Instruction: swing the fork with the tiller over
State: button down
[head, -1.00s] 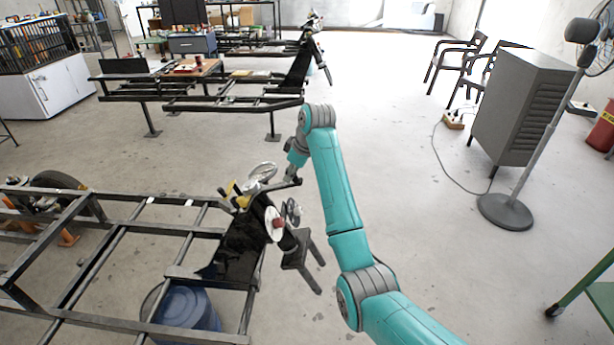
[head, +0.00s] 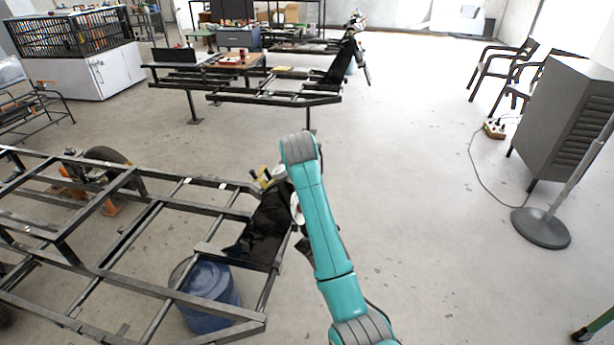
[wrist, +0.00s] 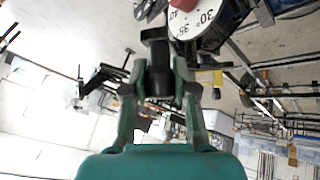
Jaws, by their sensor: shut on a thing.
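The tiller is the black bar with a block-like end (wrist: 158,48) in the wrist view. My gripper (wrist: 159,82) is shut on it, one finger on each side. A white dial (wrist: 196,22) with angle numbers and a red knob (wrist: 183,4) is close beside it, cut by the top edge. In the head view the steering head (head: 266,178) stands at the right end of the near frame. My teal arm hides my gripper, the tiller and most of the fork there. Only a dark piece, probably fork, (head: 304,246) shows left of the arm; its angle cannot be told.
The near black frame (head: 150,218) fills the lower left, with a blue drum (head: 208,292) beneath. A second frame (head: 270,92) stands behind. A grey cabinet (head: 566,125), a round stand base (head: 541,228) and a cable are at the right.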

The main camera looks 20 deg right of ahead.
jog(key=shift+a+f, duration=0.1)
dwell(0.3)
jog(key=c, duration=0.9)
grip_release()
jog(key=v, duration=1.2)
jog(key=shift+a, duration=0.1)
